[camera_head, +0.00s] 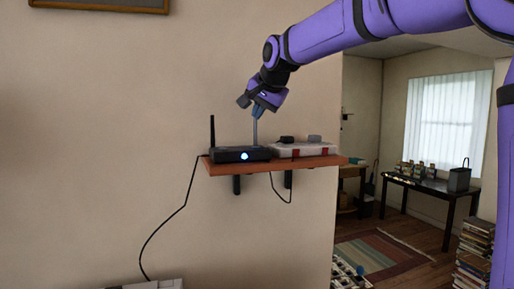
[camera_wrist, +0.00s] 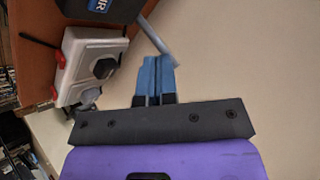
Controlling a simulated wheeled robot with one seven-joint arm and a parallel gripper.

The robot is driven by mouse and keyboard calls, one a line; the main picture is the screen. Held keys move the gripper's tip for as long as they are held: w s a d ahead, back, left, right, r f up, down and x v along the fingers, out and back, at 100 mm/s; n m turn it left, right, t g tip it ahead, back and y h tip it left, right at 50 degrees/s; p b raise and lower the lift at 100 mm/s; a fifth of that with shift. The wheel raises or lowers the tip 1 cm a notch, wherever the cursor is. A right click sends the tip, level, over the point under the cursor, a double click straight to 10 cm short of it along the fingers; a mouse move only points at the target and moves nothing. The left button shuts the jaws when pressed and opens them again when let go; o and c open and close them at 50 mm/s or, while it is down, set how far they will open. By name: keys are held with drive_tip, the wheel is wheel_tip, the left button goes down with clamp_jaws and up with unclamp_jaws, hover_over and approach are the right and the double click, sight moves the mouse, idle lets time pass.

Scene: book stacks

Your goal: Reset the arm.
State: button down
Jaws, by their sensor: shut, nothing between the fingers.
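My purple arm reaches in from the upper right in the head view. My gripper (camera_head: 257,112) hangs over a wall shelf (camera_head: 225,168), with its blue fingers pointing down. In the wrist view the two blue fingers (camera_wrist: 156,66) are shut together, with nothing held. A black router (camera_head: 238,155) with a lit spot on its front sits on the shelf below the gripper. A grey rod (camera_head: 254,133), seemingly the router's antenna, rises to just under the fingertips. It also shows in the wrist view (camera_wrist: 155,40) beside the fingertips; I cannot tell whether they touch.
A white box with red clips (camera_head: 300,150) stands right of the router, with small dark and grey items on top. A black antenna (camera_head: 212,132) stands at the router's left. A cable (camera_head: 168,222) hangs down the wall. Book stacks (camera_head: 473,255) stand lower right.

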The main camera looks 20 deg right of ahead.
idle(0.5)
drive_tip(key=s+d+f+n+g, duration=0.1)
drive_tip(key=s+f, duration=0.5)
drive_tip(key=s, duration=0.6)
drive_tip(key=s+d+f+n+g, duration=0.1)
drive_tip(key=s+d+f+n, duration=0.2)
drive_tip(key=s+f, duration=0.4)
drive_tip(key=s+d+f+n+g+h, duration=0.1)
drive_tip(key=s+f, duration=0.6)
drive_tip(key=s, duration=1.1)
drive_tip(key=d+n+g, duration=0.1)
drive_tip(key=n, duration=0.1)
drive_tip(key=shift+s+d+n, duration=0.15)
drive_tip(key=shift+s+n, duration=0.05)
drive_tip(key=shift+n, duration=0.2)
drive_tip(key=shift+f, duration=0.1)
idle(0.5)
